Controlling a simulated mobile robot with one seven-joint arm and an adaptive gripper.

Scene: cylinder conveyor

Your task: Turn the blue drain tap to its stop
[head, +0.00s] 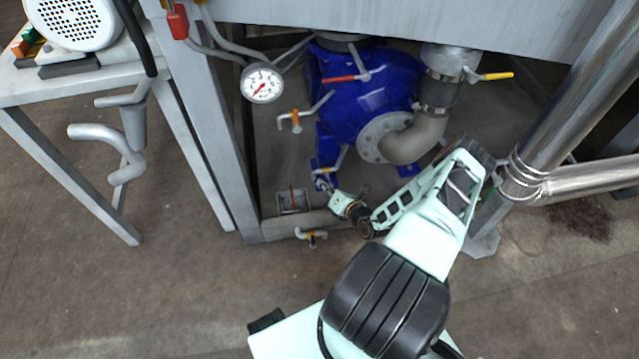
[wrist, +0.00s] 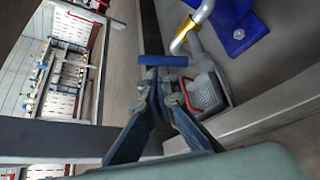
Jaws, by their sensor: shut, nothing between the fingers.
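The blue drain tap shows in the wrist view as a short blue bar handle (wrist: 162,60), lying across the picture just beyond my fingertips. My gripper (wrist: 168,84) is shut with nothing between its fingers. Its tips are very close to the blue handle; I cannot tell whether they touch it. In the head view my gripper (head: 328,188) reaches low under the machine, near the foot of the blue pump body (head: 375,95). The blue handle is too small and too covered by my gripper to make out there.
Another yellow-handled tap (head: 312,235) sits on the low front rail. A frame leg (head: 215,130) and a steel pipe (head: 560,95) flank the opening.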

